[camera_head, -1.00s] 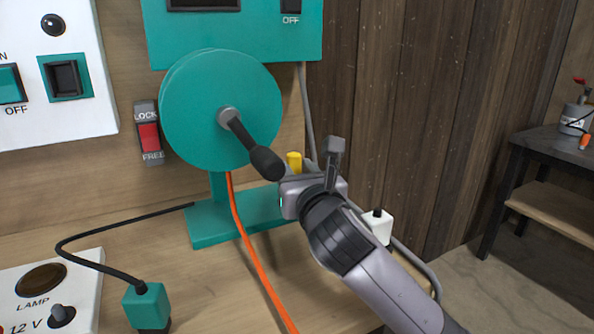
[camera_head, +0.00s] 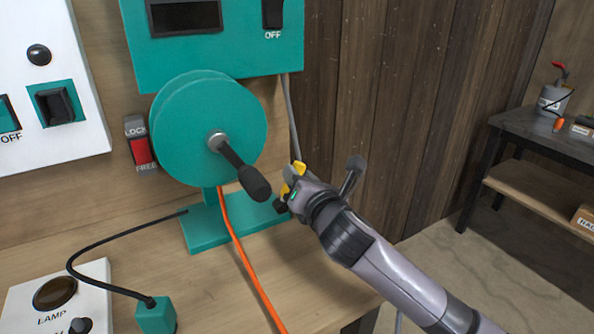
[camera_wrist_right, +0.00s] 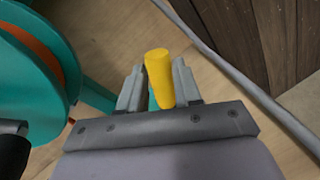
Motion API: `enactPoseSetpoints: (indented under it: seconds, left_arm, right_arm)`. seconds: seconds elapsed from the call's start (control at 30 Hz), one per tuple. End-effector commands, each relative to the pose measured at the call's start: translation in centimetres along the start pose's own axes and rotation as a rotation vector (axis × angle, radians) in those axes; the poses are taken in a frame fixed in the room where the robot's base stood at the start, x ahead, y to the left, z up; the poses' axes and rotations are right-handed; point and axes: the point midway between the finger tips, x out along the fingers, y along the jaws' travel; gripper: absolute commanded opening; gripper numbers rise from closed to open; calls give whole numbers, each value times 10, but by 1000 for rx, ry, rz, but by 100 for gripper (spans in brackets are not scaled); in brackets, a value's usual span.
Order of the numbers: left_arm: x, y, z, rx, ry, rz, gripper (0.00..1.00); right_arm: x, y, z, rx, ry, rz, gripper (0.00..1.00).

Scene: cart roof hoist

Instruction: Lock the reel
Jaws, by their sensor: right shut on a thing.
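The teal reel (camera_head: 202,135) stands upright on its teal base (camera_head: 240,228), with a black crank handle (camera_head: 255,182) on its front. An orange cable (camera_head: 245,262) runs down from it. The LOCK/FREE switch (camera_head: 139,149) with a red rocker is on the wall left of the reel. My right gripper (camera_head: 289,193) is right of the reel, shut on a yellow handle (camera_head: 299,167). In the right wrist view the yellow handle (camera_wrist_right: 160,78) stands between the two fingers (camera_wrist_right: 157,88). The handle's lower part is hidden. My left gripper is out of view.
A teal panel (camera_head: 215,55) is above the reel, and a white switch panel (camera_head: 85,125) is at left. A black lead (camera_head: 105,250) ends in a teal plug (camera_head: 156,315) beside a white lamp box (camera_head: 85,290). A dark side table (camera_head: 495,150) stands at far right.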

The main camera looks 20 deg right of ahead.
Motion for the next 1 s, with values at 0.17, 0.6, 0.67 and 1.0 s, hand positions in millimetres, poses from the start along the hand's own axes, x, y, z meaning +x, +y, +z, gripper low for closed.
enactPoseSetpoints:
  seconds: [0.17,0.6,0.67,1.0]
  left_arm:
    - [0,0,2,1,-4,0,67]
    - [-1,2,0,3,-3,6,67]
    - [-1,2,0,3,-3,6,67]
    - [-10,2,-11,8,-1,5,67]
  right_arm:
    - [0,0,-1,0,0,-1,0]
    - [0,0,1,-2,-1,0,59]
    - [0,2,4,-2,-2,0,59]
    - [-7,34,65,-3,-7,3,59]
